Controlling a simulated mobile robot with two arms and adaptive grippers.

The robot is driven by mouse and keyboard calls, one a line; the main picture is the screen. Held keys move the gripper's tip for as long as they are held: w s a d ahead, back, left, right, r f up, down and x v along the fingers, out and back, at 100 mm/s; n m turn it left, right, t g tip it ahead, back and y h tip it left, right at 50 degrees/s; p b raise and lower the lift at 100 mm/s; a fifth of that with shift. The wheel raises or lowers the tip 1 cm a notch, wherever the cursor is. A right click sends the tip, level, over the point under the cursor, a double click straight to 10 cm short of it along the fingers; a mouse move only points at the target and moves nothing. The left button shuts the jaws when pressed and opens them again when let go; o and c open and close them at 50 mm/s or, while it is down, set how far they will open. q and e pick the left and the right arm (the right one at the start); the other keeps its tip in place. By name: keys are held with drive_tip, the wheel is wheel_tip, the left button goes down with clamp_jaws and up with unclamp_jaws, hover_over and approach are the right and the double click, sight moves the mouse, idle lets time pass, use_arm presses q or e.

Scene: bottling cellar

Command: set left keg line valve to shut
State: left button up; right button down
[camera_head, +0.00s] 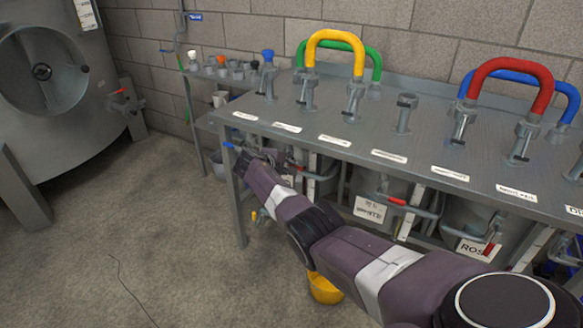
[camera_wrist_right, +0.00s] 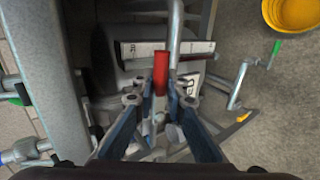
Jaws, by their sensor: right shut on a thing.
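My right arm reaches under the near edge of the steel bench, and its gripper (camera_wrist_right: 160,97) is shut on a red valve handle (camera_wrist_right: 161,70) in the right wrist view. The handle lies between the fingertips, with a grey pipe (camera_wrist_right: 175,35) beyond it. In the head view my arm covers most of this valve and the left keg, so the lever's angle to its line is hard to tell there. Another red-handled valve (camera_head: 397,201) shows further right, by the keg labelled WHITE (camera_head: 369,208). My left gripper is not in view.
The bench (camera_head: 420,130) carries yellow, green, red and blue hoses (camera_head: 512,68) on metal posts. A bench leg (camera_head: 234,200) stands close left of my right gripper. A yellow bucket (camera_head: 325,289) sits on the floor. Open floor lies left, before a large tank (camera_head: 60,110).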

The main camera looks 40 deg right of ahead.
drive_tip(key=c, duration=2)
unclamp_jaws()
drive_tip(key=shift+o, duration=0.2)
drive_tip(key=v, duration=1.2)
drive_tip(key=shift+f, duration=0.1)
